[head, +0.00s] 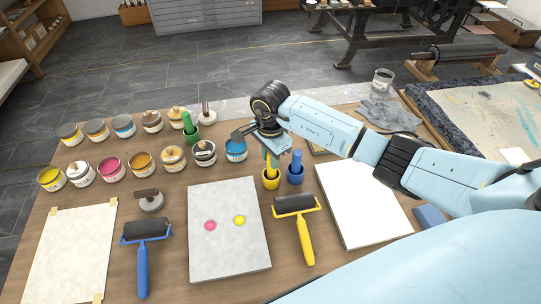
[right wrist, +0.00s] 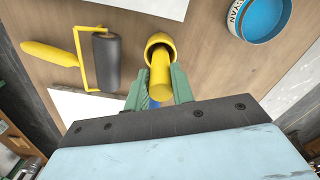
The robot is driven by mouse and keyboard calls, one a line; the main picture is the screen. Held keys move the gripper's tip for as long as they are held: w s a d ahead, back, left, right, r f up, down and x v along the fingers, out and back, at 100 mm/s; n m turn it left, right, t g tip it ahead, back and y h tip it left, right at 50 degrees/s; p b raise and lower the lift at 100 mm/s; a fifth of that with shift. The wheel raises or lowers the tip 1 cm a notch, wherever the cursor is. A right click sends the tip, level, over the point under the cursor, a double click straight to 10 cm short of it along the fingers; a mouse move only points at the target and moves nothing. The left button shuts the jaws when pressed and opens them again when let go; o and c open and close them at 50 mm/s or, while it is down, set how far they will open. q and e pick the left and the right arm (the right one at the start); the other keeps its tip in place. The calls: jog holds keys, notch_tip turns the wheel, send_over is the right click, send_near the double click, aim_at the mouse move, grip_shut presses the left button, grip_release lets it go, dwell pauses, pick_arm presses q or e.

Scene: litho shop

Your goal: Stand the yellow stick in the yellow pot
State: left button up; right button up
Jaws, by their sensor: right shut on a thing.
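The yellow pot (head: 271,183) stands on the wooden table, just left of the blue pot. My right gripper (head: 271,158) is above it, shut on the yellow stick (head: 275,165), which is held about upright. In the right wrist view the stick (right wrist: 160,76) is between the green fingers (right wrist: 158,88), and its far end overlaps the mouth of the yellow pot (right wrist: 158,40). The lower end looks to be at or inside the pot's mouth; I cannot tell how deep. My left gripper is not in view.
The blue pot with a blue stick (head: 296,168) stands close on the right. A cyan ink can (head: 236,151) is close on the left. A yellow roller (head: 302,225) lies in front. A green pot with a green stick (head: 190,128) and several ink cans stand further left.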

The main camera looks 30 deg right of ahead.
jog(key=o, duration=1.1)
jog(key=shift+c, duration=0.2)
notch_tip(320, 180, up, 13)
jog(key=shift+r, duration=0.2)
